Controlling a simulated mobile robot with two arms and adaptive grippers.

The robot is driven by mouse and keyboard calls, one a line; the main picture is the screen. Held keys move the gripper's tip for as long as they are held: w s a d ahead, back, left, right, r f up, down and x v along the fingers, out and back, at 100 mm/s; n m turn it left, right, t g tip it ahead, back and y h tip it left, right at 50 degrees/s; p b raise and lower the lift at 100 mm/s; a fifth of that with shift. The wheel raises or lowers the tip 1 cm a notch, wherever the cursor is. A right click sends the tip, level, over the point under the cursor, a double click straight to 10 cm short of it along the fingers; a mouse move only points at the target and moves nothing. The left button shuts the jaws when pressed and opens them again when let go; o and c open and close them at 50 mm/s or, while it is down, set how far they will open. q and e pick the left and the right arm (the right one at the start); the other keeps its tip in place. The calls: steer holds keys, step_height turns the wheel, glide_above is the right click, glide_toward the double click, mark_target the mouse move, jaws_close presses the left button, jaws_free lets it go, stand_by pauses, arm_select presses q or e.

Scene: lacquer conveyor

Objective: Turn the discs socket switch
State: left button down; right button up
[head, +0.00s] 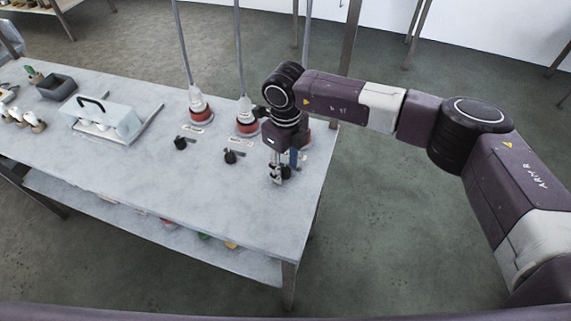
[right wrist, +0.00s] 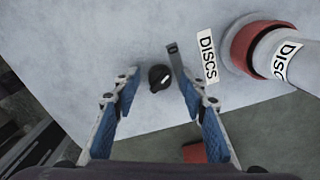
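The discs socket switch (right wrist: 160,78) is a small black round knob with a pale mark on the table top, beside a white label (right wrist: 207,56) reading DISCS. In the right wrist view it sits between the blue-padded fingers of my right gripper (right wrist: 157,92), which are open with a gap on both sides of the knob. In the head view my right gripper (head: 277,177) points down over the table's right end and largely hides this switch. The red and white discs plug (right wrist: 250,45) stands beside the label, with a cable label on it. My left gripper is not in view.
Two similar black switches (head: 180,143) and (head: 230,156) sit left of my gripper, with red and white plugs (head: 199,106) and (head: 246,120) behind them. A pale box with a black handle (head: 104,118) stands farther left. The table front (head: 200,200) is clear.

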jaws_close()
stand_by(0.3)
steer(key=shift+f+m+b, duration=0.15)
steer(key=shift+m+b, duration=0.9)
steer(key=shift+m, duration=0.05)
steer(key=m+b, duration=0.2)
steer(key=shift+m, duration=0.4)
steer(key=m+b, duration=0.2)
steer(key=m, duration=0.1)
steer(key=shift+m, duration=0.3)
steer(key=shift+m+b, duration=0.8)
steer(key=shift+m, duration=0.7)
steer(key=shift+r, duration=0.2)
steer(key=shift+m, duration=0.3)
